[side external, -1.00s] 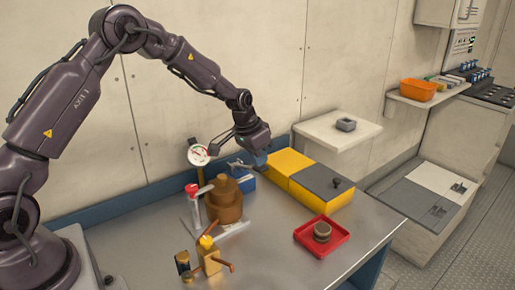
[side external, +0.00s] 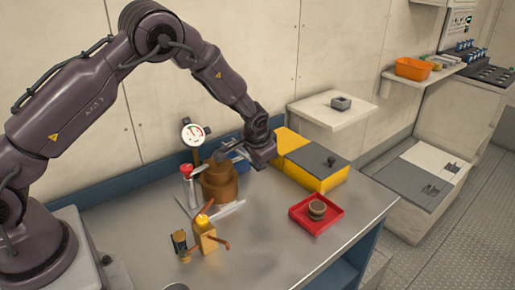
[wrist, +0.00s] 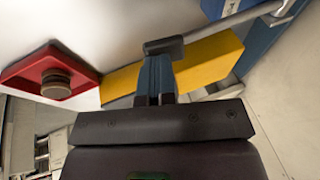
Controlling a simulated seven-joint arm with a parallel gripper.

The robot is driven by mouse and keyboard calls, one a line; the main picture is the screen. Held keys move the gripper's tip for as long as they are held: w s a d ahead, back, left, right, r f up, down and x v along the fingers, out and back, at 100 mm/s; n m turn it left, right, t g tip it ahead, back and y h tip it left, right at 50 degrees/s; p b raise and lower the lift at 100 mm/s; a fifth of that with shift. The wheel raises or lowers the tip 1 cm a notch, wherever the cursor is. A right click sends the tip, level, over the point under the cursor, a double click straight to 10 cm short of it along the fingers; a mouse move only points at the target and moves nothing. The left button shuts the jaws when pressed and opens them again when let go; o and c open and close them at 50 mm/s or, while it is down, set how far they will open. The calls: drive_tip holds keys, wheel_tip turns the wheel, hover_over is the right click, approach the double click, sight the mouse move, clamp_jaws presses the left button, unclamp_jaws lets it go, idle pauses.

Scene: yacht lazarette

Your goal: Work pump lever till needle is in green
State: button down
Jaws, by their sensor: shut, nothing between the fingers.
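The round white gauge (side external: 193,133) stands at the back of the bench by the wall; its dial shows a red mark, but the needle reading is too small to tell. The brown stepped pump body (side external: 220,185) sits in front of it. A grey lever bar (wrist: 235,20) with a dark end grip (wrist: 163,45) crosses the top of the wrist view. My gripper (wrist: 157,62) is shut and empty, its blue fingers at the end grip; I cannot tell whether they touch. In the side view my gripper (side external: 232,150) is low above the pump, hiding most of the lever.
A yellow and grey box (side external: 312,165) stands right of my gripper. A red tray (side external: 296,212) holds a round brown piece (side external: 317,208). A red-topped post (side external: 187,170) and a yellow block with copper-coloured handles (side external: 204,236) stand near the pump.

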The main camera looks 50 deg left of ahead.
drive_tip(key=shift+d+f, duration=0.1)
drive_tip(key=shift+f, duration=0.3)
drive_tip(key=w+v, duration=0.1)
drive_tip(key=v, duration=1.3)
drive_tip(key=shift+d+r, duration=0.2)
drive_tip(key=shift+r, duration=0.05)
drive_tip(key=shift+w, duration=0.15)
drive_tip(key=s+d+r+h, duration=0.1)
drive_tip(key=s+r, duration=0.3)
drive_tip(key=s, duration=0.5)
drive_tip(key=s+d+r+t+h, duration=0.1)
drive_tip(key=s+r, duration=0.4)
drive_tip(key=s, duration=0.5)
drive_tip(key=s+d+r+t, duration=0.1)
drive_tip(key=s+r, duration=0.3)
drive_tip(key=s, duration=0.5)
drive_tip(key=shift+s+r+n+h, duration=0.25)
drive_tip(key=shift+r+n+h, duration=0.05)
drive_tip(key=shift+r+h, duration=0.1)
